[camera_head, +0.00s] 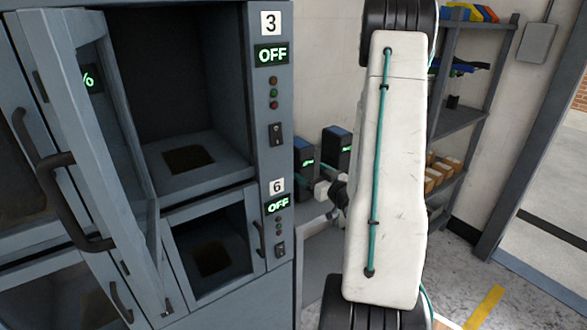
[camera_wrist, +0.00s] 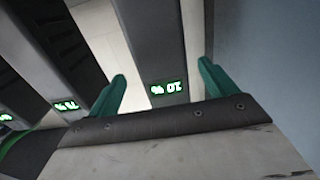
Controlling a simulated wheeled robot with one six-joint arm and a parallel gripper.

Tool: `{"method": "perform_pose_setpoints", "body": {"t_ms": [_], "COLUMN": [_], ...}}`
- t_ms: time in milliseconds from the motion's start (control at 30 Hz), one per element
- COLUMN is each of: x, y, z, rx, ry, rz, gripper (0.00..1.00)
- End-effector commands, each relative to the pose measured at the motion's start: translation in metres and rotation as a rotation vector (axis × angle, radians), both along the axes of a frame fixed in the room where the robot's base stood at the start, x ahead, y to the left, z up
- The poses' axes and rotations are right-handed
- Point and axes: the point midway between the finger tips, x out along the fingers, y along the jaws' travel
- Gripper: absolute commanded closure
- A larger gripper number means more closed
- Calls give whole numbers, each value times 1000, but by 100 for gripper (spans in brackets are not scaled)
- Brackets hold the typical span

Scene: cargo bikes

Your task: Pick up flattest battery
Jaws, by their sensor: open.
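In the wrist view, a dark grey battery (camera_wrist: 150,35) has a green display that reads 10 %, upside down. My gripper (camera_wrist: 162,70) is open, with one teal finger to each side of this battery in the picture. I cannot tell whether either finger touches it. A second dark battery (camera_wrist: 62,40) to its left has a display that looks like seventy-odd percent. A third battery (camera_wrist: 14,60) is at the far left, its display cut off. In the head view, two batteries (camera_head: 307,158) (camera_head: 337,146) with green displays stand behind my arm, which hides the others and most of the gripper.
A grey locker (camera_head: 268,120) stands at the left. Compartments 3 (camera_head: 210,180) and 6 (camera_head: 235,245) show OFF and look empty. A locker door (camera_head: 95,130) stands open. A shelf rack (camera_head: 465,120) with small goods is at the right. Floor shows clear at lower right.

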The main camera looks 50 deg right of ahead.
Motion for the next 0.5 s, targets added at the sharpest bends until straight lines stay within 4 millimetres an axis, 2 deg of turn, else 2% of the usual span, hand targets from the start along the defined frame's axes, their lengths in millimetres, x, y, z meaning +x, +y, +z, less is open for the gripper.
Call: {"method": "perform_pose_setpoints", "body": {"t_ms": [233, 500], "x": [30, 67], "y": [0, -10], "z": [0, -3], "rx": [1, -1], "ry": [-6, -5], "rz": [14, 14], "gripper": [15, 15]}}
